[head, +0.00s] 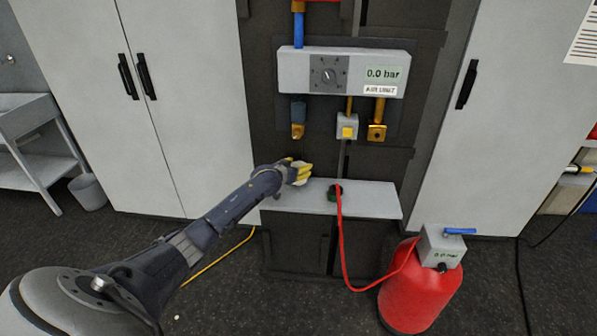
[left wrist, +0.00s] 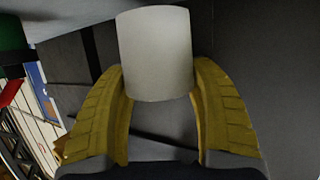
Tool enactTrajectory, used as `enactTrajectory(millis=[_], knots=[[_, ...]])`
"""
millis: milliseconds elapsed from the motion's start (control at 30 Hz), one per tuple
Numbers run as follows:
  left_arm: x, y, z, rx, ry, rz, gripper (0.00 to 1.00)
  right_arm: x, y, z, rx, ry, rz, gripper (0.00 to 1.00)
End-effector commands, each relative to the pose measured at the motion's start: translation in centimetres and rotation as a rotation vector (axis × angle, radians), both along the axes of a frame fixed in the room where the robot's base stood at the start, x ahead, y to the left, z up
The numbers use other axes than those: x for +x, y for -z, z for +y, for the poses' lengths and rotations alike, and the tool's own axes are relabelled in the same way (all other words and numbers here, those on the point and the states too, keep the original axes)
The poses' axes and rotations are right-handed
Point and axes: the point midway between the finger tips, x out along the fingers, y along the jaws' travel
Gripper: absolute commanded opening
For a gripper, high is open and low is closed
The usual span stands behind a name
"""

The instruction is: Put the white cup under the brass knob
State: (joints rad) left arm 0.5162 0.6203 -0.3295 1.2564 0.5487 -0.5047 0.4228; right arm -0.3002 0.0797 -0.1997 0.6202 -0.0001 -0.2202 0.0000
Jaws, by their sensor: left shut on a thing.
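My left gripper (head: 299,172) has yellow fingers and is over the left end of the grey shelf (head: 375,202). In the left wrist view my left gripper (left wrist: 158,100) is shut on the white cup (left wrist: 155,50), a plain cylinder between its fingers. In the head view the cup is hard to make out against the fingers and shelf. Brass fittings hang below the grey panel: one under a blue cylinder at left (head: 297,131) and one at right (head: 377,132). I cannot tell which is the brass knob. The gripper is below the left one, apart from it. My right gripper is not in view.
The grey panel (head: 300,72) has a dial and a 0.0 bar display. A small box with a yellow button (head: 347,132) hangs below it. A red hose (head: 343,240) runs from the shelf to a red tank (head: 420,297). The shelf's right part is clear.

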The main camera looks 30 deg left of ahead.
Motion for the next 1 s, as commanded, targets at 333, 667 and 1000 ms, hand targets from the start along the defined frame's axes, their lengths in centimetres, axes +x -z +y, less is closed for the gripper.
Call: enactTrajectory(millis=[333,667,1000], knots=[[0.4,2.1,0.2,0.001,0.000,-0.001,0.25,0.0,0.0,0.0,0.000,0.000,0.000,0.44],[0.4,2.3,0.2,0.000,0.000,-0.001,0.25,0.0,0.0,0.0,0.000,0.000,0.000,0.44],[0.3,2.4,0.2,0.000,0.000,-0.001,0.85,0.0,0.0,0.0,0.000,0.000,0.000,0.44]])
